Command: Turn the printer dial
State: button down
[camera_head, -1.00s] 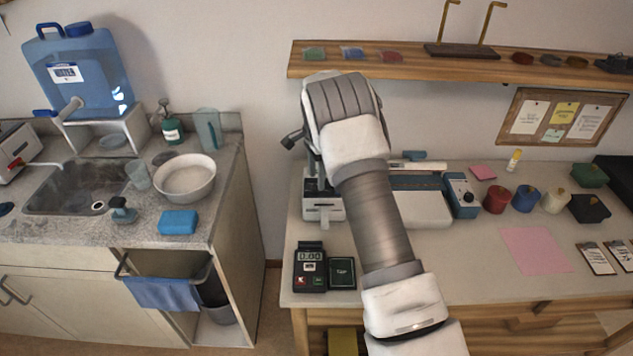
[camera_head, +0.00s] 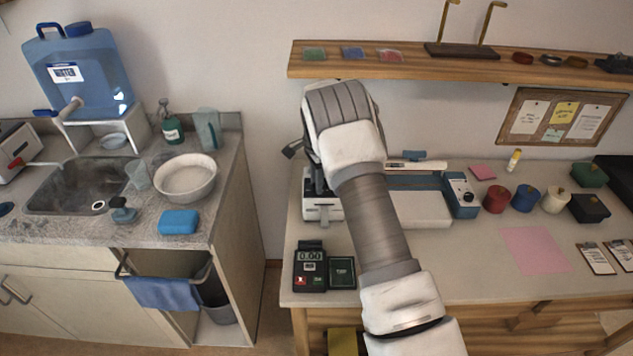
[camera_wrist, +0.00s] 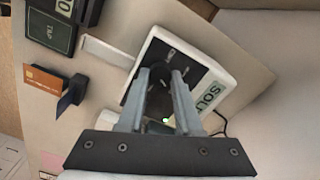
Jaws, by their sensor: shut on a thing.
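In the wrist view, a small dark dial (camera_wrist: 160,76) sits on the black face of a white box (camera_wrist: 207,92). White marks ring the dial, and lettering that begins "SOL" shows on the box's side. My gripper (camera_wrist: 161,73) is over this face, its two grey fingers shut on the dial from both sides. The fingers hide part of the dial, so its pointer setting is unclear. A green light glows near the fingers. In the head view my arm covers the dial and the fingertips. I cannot tell whether this box is a printer.
Orange and dark blue cards (camera_wrist: 45,82) stand in a black holder beside the box in the wrist view. In the head view, a white device (camera_head: 322,211) and a payment terminal (camera_head: 310,268) are left of my arm. A wooden shelf (camera_head: 450,68) runs above.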

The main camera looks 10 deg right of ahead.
jog(key=shift+n, duration=0.4)
jog(key=n+b, duration=0.2)
jog(key=n, duration=0.2)
jog(key=shift+n, duration=0.4)
jog(key=n+b, duration=0.1)
jog(key=n, duration=0.5)
jog(key=shift+w, duration=0.1)
jog(key=n, duration=0.6)
jog(key=shift+n, duration=0.3)
jog(key=n, duration=0.5)
jog(key=shift+a+n, duration=0.1)
jog(key=shift+n, duration=0.2)
jog(key=c, duration=0.6)
grip_release()
jog(key=shift+r, duration=0.1)
